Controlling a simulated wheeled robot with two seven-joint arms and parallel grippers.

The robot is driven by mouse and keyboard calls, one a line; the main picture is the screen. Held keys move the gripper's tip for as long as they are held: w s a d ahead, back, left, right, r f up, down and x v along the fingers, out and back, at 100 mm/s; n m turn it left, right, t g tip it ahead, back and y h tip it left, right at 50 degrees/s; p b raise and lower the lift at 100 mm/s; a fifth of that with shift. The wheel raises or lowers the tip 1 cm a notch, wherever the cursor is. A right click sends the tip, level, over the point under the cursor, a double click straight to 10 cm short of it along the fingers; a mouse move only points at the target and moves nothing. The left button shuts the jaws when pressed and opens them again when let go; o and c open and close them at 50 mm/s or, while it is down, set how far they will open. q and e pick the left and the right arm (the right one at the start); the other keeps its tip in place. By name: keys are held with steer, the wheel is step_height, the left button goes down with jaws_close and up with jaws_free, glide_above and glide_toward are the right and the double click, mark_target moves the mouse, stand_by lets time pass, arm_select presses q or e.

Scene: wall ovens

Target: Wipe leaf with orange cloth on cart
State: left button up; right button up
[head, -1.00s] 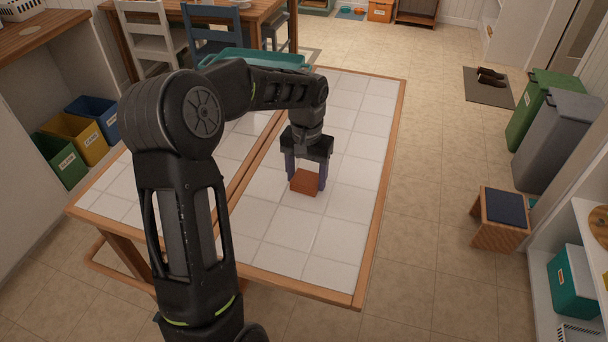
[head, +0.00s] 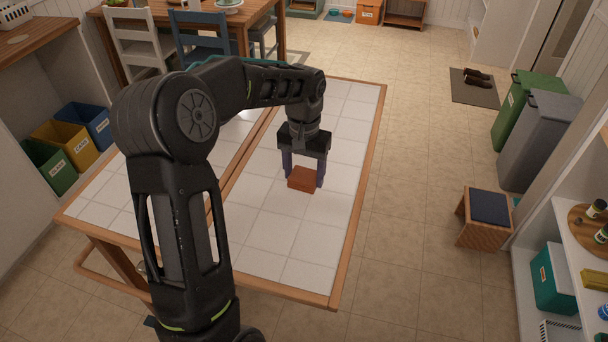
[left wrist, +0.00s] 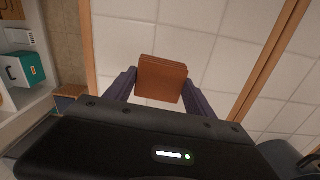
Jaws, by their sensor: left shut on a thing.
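An orange-brown folded cloth (head: 303,179) is between the fingers of my left gripper (head: 303,180), over the white tiled top of the cart (head: 265,225). In the left wrist view the cloth (left wrist: 161,79) fills the gap between the two fingers of the gripper (left wrist: 160,90). The left gripper is shut on it and points down. I cannot tell whether the cloth touches the tiles. My right gripper is not in view.
A teal tray (head: 215,62) at the cart's far end is mostly hidden behind my arm. A wooden stool (head: 484,217) and bins (head: 535,135) stand right of the cart, across clear floor. Chairs (head: 205,40) stand behind it. A shelf (head: 560,235) is at the right edge.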

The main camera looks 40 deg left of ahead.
arm_select(q)
steer(key=shift+r+p, duration=1)
steer(key=shift+r, duration=0.75)
